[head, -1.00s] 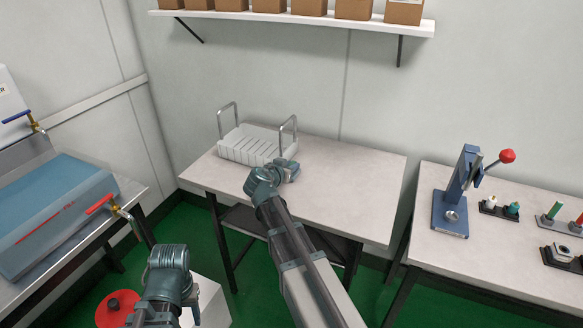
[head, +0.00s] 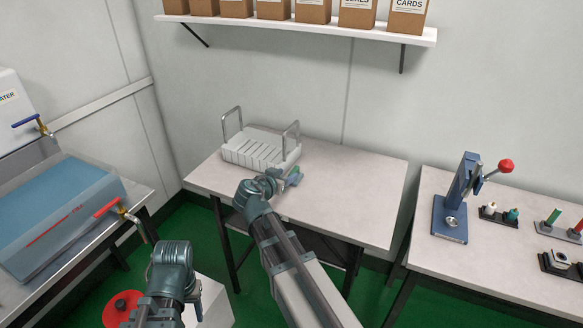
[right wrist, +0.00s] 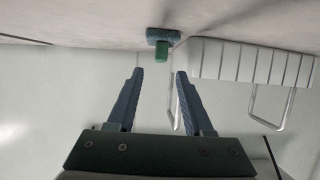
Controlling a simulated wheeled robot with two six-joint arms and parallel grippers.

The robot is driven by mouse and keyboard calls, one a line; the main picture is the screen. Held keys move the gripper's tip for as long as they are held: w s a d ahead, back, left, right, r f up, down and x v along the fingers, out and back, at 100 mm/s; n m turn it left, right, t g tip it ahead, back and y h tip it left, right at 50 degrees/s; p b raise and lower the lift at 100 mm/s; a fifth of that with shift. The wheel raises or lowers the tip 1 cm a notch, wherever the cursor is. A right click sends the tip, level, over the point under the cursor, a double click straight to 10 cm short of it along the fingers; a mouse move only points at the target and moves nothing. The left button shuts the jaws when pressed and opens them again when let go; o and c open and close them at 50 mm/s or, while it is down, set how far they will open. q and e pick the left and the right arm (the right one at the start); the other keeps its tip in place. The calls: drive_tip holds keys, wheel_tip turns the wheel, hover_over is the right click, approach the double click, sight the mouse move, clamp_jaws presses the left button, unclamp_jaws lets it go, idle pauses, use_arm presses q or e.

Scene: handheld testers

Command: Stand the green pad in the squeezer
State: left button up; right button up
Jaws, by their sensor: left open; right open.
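A small green pad (head: 294,171) shows in front of the white rack on the middle table. In the right wrist view, which looks upside down, the green pad (right wrist: 162,50) stands out from a small dark-blue block (right wrist: 163,36) on the tabletop; this block looks like the squeezer. How deep the pad sits in it cannot be made out. My right gripper (right wrist: 158,95) is open and empty, its fingers apart from the pad and on the near side of it. My left gripper (head: 171,255) is at the lower left, away from the table, its fingers hard to see.
The white slatted rack (head: 258,152) with two metal handles stands just behind the pad. The table's right half (head: 360,190) is bare. A blue lever press (head: 455,200) with a red knob and small stands occupy the right table. A blue water basin (head: 55,215) is at left.

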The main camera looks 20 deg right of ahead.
drive_tip(key=p+v, duration=0.1)
drive_tip(key=v, duration=0.4)
drive_tip(key=shift+o, duration=0.5)
drive_tip(key=p, duration=0.1)
drive_tip(key=r+p, duration=0.1)
drive_tip(key=shift+s+a+r+p, duration=0.2)
drive_tip(key=shift+s+r+p, duration=0.1)
drive_tip(key=shift+s+p, duration=0.1)
drive_tip(key=shift+f+g+y, duration=0.25)
drive_tip(key=shift+g+y, duration=0.05)
drive_tip(key=b+x, duration=0.3)
drive_tip(key=x, duration=0.4)
drive_tip(key=shift+a+f, duration=0.1)
drive_tip(key=shift+w+d+f+b, duration=0.2)
drive_tip(key=shift+w+d+b, duration=0.25)
drive_tip(key=shift+d, duration=0.1)
